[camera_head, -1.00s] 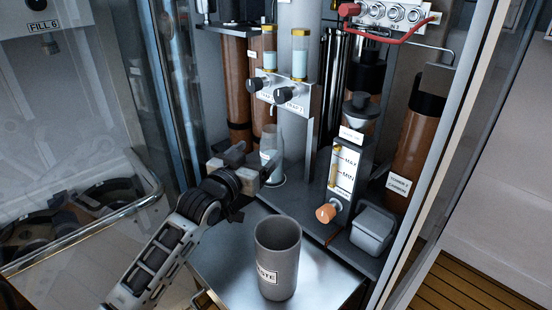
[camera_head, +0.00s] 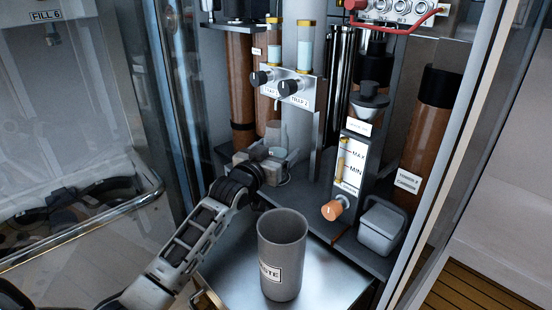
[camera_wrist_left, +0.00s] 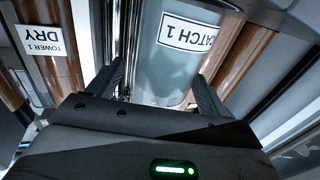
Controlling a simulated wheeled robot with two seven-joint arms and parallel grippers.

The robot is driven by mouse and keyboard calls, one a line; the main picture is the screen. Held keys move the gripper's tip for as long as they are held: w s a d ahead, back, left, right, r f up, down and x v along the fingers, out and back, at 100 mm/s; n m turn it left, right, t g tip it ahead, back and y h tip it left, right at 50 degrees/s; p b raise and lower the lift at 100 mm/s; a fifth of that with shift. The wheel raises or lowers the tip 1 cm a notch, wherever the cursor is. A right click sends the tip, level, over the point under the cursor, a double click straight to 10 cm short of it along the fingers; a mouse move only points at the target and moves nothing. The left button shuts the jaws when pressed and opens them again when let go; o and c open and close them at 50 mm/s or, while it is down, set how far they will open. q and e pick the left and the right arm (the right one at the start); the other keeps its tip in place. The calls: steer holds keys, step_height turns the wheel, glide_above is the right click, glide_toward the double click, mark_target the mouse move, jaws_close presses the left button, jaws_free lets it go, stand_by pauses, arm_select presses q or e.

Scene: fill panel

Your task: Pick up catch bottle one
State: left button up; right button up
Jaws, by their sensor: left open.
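Catch bottle one (camera_wrist_left: 170,60) is a clear bottle with a white "CATCH 1" label. In the left wrist view it stands between the two dark fingers of my left gripper (camera_wrist_left: 160,90), which are apart with no clear grip on it. In the head view my left gripper (camera_head: 266,158) is at the bottle (camera_head: 276,133) below the trap valves. The gripper hides the bottle's lower part, and contact cannot be told. My right gripper is not in view.
Two black trap knobs on a bracket (camera_head: 303,97) sit just above the bottle. A grey waste cup (camera_head: 282,240) stands on the metal shelf in front. A MAX/MIN gauge block (camera_head: 355,170) with an orange knob and a grey lidded box (camera_head: 378,230) are to the right.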

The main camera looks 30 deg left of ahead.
arm_select(q)
steer(key=c, duration=1.1)
